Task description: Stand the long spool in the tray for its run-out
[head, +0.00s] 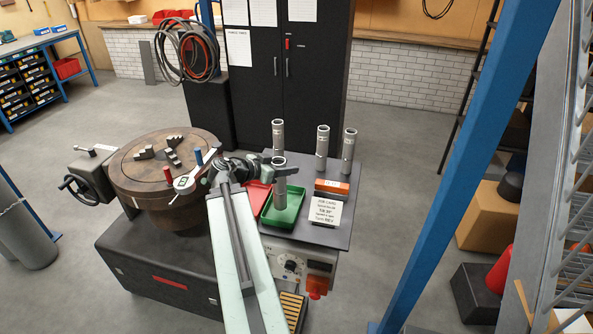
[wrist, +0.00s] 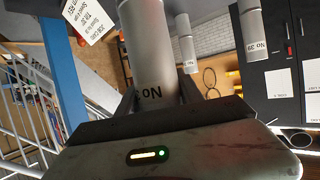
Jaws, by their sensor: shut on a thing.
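My gripper (head: 270,170) is shut on a grey cylindrical spool (head: 280,188), which stands about upright. The spool's lower end is over or in the green tray (head: 292,222); I cannot tell whether it touches the tray floor. In the wrist view the held spool (wrist: 150,58) rises between the fingers, with its "No" label partly hidden. Three other grey spools stand upright on the dark bench top: a back left one (head: 278,134), a middle one (head: 322,148) and a right one (head: 348,150). I cannot tell from these frames which spool is longest.
A red tray (head: 254,196) lies left of the green tray, partly behind my arm. An orange block (head: 331,187) and a white job card (head: 325,211) are on the right. A round machine table (head: 135,180) with handles stands left. A blue post (head: 455,170) rises right.

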